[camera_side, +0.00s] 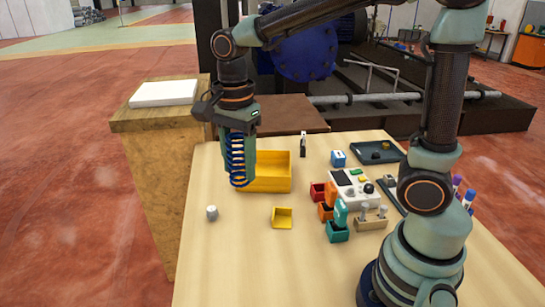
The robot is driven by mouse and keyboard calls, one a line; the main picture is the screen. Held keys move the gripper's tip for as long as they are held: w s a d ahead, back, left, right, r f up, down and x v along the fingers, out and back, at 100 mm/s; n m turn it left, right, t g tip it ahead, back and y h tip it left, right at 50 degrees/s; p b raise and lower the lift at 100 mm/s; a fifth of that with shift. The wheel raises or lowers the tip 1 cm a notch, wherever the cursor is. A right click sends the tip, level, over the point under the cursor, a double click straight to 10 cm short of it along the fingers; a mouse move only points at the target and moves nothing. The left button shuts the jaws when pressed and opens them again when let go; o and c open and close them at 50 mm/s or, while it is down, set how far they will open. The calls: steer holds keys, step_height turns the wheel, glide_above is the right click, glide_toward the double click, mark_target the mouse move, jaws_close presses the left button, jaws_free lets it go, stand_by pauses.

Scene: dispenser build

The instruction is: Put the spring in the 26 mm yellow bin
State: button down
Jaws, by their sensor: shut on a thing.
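The blue coiled spring (237,160) hangs upright below my gripper (238,140), which is shut on it. My gripper points down above the table, at the left end of the large yellow bin (275,184). The spring overlaps the left part of that bin in the side view; I cannot tell whether it is over it or in front of it. A small yellow bin (283,222) stands on the table nearer the camera, to the right of the spring. No size marking can be read on either yellow bin.
A small grey cylinder (211,213) stands at the front left. Red, orange and green bins (337,234), a white control box (354,190), a blue cube (338,158) and a dark tray (376,152) stand to the right. The table (245,265) is clear at the front.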

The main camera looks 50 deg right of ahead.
steer(key=w+d+r, duration=0.2)
steer(key=w+d, duration=0.7)
steer(key=d, duration=0.2)
glide_above(264, 170)
steer(key=s+a, duration=0.2)
steer(key=a, duration=0.1)
steer(key=f, duration=0.2)
steer(key=shift+m, duration=0.3)
steer(key=f, duration=1.9)
steer(key=shift+s+d, duration=0.1)
steer(key=shift+s, duration=0.1)
steer(key=shift+f, duration=0.2)
steer(key=shift+c, duration=1.4)
jaws_free()
